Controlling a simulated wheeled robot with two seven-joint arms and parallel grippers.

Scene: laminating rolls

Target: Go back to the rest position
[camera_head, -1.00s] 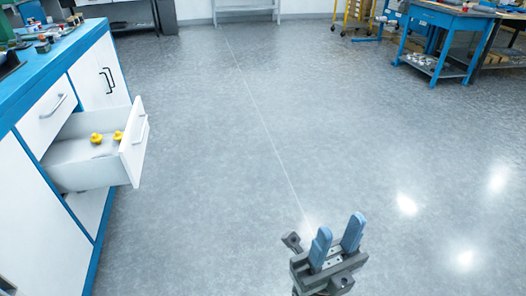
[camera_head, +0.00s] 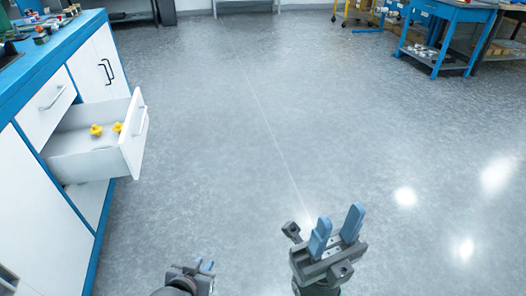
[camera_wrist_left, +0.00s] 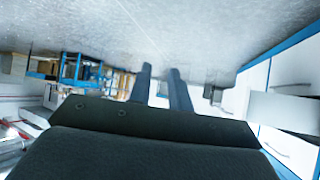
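My left gripper (camera_head: 204,266) is at the bottom of the head view, low and left of centre. In the left wrist view its two dark fingers (camera_wrist_left: 160,85) stand apart with nothing between them. My right gripper (camera_head: 337,230) is at the bottom right of centre, with its blue fingers pointing up and apart, empty. Both grippers are over bare floor, clear of the furniture.
A white drawer (camera_head: 133,140) stands pulled out of the blue-topped cabinet (camera_head: 35,205) on the left, with yellow pieces (camera_head: 96,130) inside. A blue workbench (camera_head: 447,15) is at the back right. The grey floor (camera_head: 270,130) between is clear.

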